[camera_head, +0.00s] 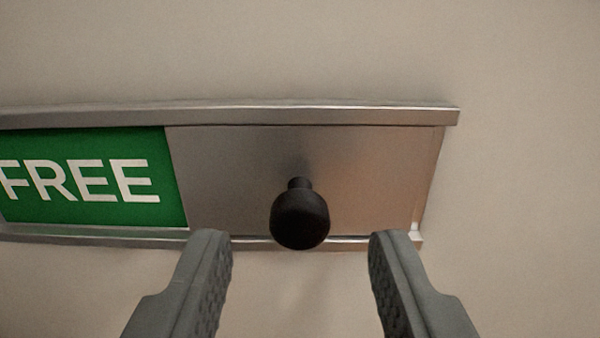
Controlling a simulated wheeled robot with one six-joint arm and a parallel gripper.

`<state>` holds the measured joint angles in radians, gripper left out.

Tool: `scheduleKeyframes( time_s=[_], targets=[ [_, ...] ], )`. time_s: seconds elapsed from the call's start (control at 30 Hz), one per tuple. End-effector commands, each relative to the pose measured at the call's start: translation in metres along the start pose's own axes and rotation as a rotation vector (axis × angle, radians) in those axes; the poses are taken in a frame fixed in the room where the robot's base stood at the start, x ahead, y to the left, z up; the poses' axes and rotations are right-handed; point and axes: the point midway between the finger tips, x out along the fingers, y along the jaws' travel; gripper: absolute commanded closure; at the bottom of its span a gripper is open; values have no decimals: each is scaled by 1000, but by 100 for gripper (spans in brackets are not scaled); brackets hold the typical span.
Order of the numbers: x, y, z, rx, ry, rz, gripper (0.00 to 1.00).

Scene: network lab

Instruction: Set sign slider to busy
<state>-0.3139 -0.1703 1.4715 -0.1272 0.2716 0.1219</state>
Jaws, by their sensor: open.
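The sign slider is a brushed metal plate (235,165) in a metal frame (300,115) on the wall. A black round knob (300,218) sticks out from the plate. To the left of the plate, a green panel (95,215) shows the white word FREE. The plate sits at the right end of the frame, with a narrow gap at its right edge. My gripper (300,245) is open, with one grey finger to the left of the knob and one to the right. Neither finger appears to touch the knob. No BUSY text is in view.
The plain beige wall (520,170) surrounds the sign and is clear above, below and to the right. The frame has raised rails along its top and bottom. Its left end runs out of view.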

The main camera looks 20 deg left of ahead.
Motion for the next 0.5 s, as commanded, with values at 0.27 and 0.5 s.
scheduleKeyframes(
  time_s=[0.27, 0.5],
  targets=[
    [25, 0, 0, 0, -1, 0, 58],
    [29, 0, 0, 1, 0, 0, 58]
  ],
)
